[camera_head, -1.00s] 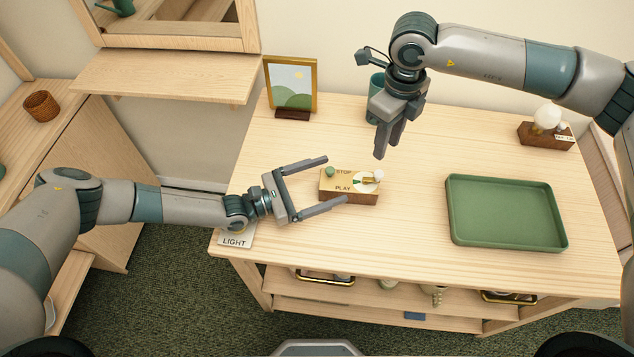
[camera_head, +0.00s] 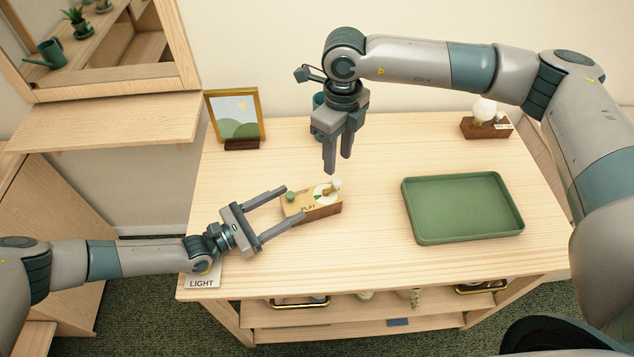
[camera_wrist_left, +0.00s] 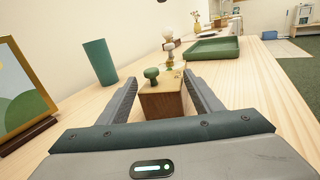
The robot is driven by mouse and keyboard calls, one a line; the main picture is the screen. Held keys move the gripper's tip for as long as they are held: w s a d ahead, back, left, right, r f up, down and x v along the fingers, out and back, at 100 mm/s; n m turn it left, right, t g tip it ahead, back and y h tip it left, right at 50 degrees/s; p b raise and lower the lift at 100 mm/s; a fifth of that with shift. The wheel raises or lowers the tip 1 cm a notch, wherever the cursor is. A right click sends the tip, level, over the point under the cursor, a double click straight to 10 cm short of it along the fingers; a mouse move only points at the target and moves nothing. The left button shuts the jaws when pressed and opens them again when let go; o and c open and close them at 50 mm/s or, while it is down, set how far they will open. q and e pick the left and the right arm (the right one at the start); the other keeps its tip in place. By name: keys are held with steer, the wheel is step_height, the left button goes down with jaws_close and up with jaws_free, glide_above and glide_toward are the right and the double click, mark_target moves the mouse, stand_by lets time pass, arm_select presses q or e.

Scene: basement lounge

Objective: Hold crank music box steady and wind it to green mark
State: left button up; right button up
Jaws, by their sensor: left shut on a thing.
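The left wrist view shows the box's end (camera_wrist_left: 162,103) between the fingers. My right gripper (camera_head: 338,165) points down above and behind the box, its fingers apart and empty. The crank's exact angle against the dial's green mark is too small to read.
A green tray (camera_head: 412,218) lies to the right. A picture frame (camera_head: 236,117), a dark green cup (camera_head: 318,122) and a bulb on a wooden base (camera_head: 486,128) stand along the back. A LIGHT plate (camera_head: 202,281) lies at the front left corner.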

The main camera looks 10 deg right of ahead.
mark_target(337, 180)
steer(key=w+d+r+m+g+y, duration=0.1)
steer(key=w+m, duration=0.5)
steer(key=m, duration=0.9)
steer(key=d+g+y, duration=0.1)
steer(key=d+g, duration=0.1)
steer(key=d, duration=0.1)
steer(key=shift+r+y, duration=0.15)
steer(key=shift+y, duration=0.25)
steer(key=x, duration=1.2)
steer(key=shift+s+d, duration=0.1)
steer(key=shift+d, duration=0.05)
jaws_close()
